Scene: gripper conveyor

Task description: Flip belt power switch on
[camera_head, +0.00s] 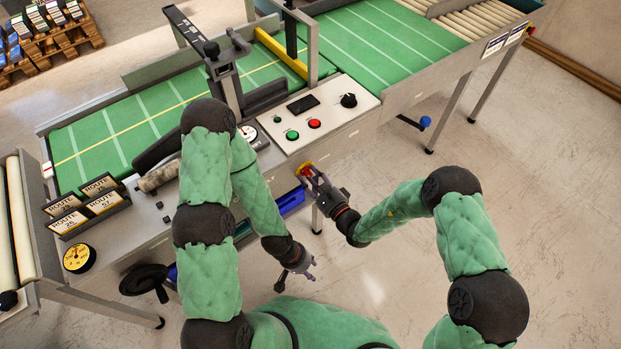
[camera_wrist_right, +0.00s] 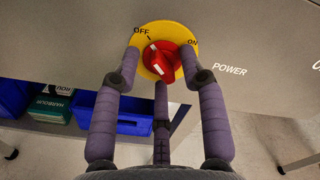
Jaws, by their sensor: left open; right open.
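The belt power switch is a red rotary knob (camera_wrist_right: 163,62) on a round yellow plate (camera_wrist_right: 187,36), marked OFF, ON and POWER, on the conveyor's grey front panel. Its white mark points up-left, towards OFF. In the head view the yellow plate (camera_head: 304,168) shows at the front face, partly hidden by my right gripper (camera_head: 312,176). In the right wrist view my right gripper (camera_wrist_right: 161,60) is open, with fingertips on both sides of the knob and a third finger below; contact cannot be told. My left gripper (camera_head: 297,277) is open and empty, low in front of the conveyor.
Above the switch is a control panel (camera_head: 331,126) with a green button, a red button and a black knob. Blue bins (camera_wrist_right: 108,112) sit under the conveyor, left of the switch. A blue-ended crank (camera_head: 424,122) sticks out farther right. Floor at the right is clear.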

